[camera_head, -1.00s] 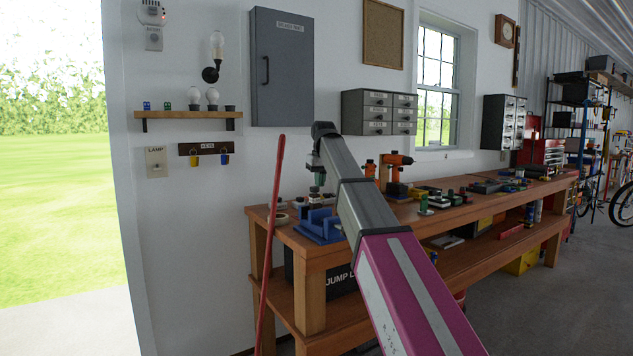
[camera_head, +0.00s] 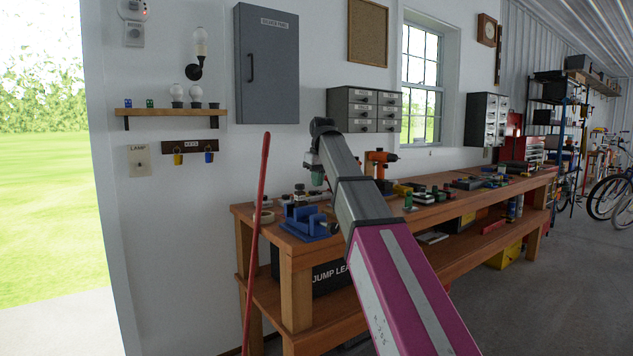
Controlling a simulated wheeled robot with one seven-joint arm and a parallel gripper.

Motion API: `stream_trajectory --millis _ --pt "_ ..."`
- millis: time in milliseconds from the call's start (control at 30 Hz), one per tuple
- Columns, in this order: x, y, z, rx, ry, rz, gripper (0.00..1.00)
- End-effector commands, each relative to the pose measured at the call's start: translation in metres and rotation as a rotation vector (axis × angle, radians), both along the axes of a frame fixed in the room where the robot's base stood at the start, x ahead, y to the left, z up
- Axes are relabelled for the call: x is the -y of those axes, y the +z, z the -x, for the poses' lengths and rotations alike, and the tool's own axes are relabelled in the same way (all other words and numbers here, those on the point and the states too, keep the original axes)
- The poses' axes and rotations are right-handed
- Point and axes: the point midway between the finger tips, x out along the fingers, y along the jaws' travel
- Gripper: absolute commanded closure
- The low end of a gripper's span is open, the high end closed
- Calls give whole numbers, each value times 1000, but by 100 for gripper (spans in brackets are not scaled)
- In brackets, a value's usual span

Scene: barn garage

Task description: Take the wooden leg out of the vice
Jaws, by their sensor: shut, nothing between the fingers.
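The blue vice (camera_head: 311,228) stands on the near left end of the wooden workbench (camera_head: 408,212). I cannot make out a wooden leg in its jaws at this size. My arm reaches from the lower right up to a dark joint, and my gripper (camera_head: 317,179) hangs down from it, small in the picture. It appears above and slightly right of the vice, apart from it. It is shut and empty, and its fingertips are hard to see. My arm hides part of the bench right of the vice.
An orange drill (camera_head: 381,159) and several small items stand along the bench top. A red pole (camera_head: 256,235) leans at the bench's left end. A grey cabinet (camera_head: 267,62) and drawer units (camera_head: 365,109) hang on the wall.

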Motion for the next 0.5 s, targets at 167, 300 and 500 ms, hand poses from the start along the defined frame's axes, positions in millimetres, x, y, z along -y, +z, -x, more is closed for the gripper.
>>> stream_trajectory --millis 167,300,500 --pt "-17 2 -27 -1 0 1 100" --pt "-32 2 -49 0 1 0 100" --pt "-52 2 -79 -1 -1 0 100"
